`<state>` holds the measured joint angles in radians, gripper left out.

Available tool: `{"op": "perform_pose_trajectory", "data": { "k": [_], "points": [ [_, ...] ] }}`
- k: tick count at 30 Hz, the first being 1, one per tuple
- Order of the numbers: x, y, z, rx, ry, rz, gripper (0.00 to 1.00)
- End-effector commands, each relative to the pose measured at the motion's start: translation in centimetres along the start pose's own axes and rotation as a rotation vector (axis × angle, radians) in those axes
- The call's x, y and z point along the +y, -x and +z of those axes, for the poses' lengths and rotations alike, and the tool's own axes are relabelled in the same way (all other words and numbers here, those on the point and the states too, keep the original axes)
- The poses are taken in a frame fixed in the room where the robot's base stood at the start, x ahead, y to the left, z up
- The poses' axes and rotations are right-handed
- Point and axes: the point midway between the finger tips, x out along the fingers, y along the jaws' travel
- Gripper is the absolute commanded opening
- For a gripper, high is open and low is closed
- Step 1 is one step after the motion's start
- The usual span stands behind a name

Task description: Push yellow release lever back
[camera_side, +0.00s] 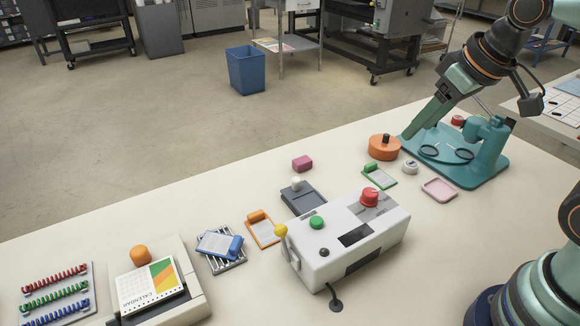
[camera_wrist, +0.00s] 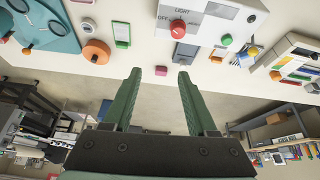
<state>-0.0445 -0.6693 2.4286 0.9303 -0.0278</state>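The yellow release lever (camera_side: 281,230) is a yellow ball on a short stem at the left end of the white laminator (camera_side: 330,258), standing roughly upright. In the wrist view the yellow ball (camera_wrist: 253,51) shows small at the upper right, on the laminator's end. My gripper (camera_side: 406,135) is in the upper right of the side view, well away from the lever, beyond the laminator's right end. In the wrist view my gripper (camera_wrist: 158,72) has its two green fingers apart, with nothing between them.
The laminator has a red knob (camera_side: 370,196) and a green button (camera_side: 317,222). An orange clipboard (camera_side: 262,232) and a dark grey block (camera_side: 303,198) lie close behind it. A teal stand (camera_side: 480,172) and an orange puck (camera_side: 384,148) are near my gripper. The front-left table is fairly crowded.

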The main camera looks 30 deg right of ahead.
Motion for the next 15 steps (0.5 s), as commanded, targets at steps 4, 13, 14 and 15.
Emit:
{"op": "perform_pose_trajectory", "data": {
  "k": [4, 13, 14, 15],
  "points": [
    [-3.4, -0.4, -2.5, -0.085, 0.158, -0.048, 0.58],
    [-12.4, -2.7, -6.2, -0.258, 0.51, -0.138, 0.58],
    [-13.4, -3.0, -6.4, -0.275, 0.546, -0.146, 0.58],
    [-14.7, -3.5, -6.5, -0.296, 0.592, -0.156, 0.58]
  ]
}}
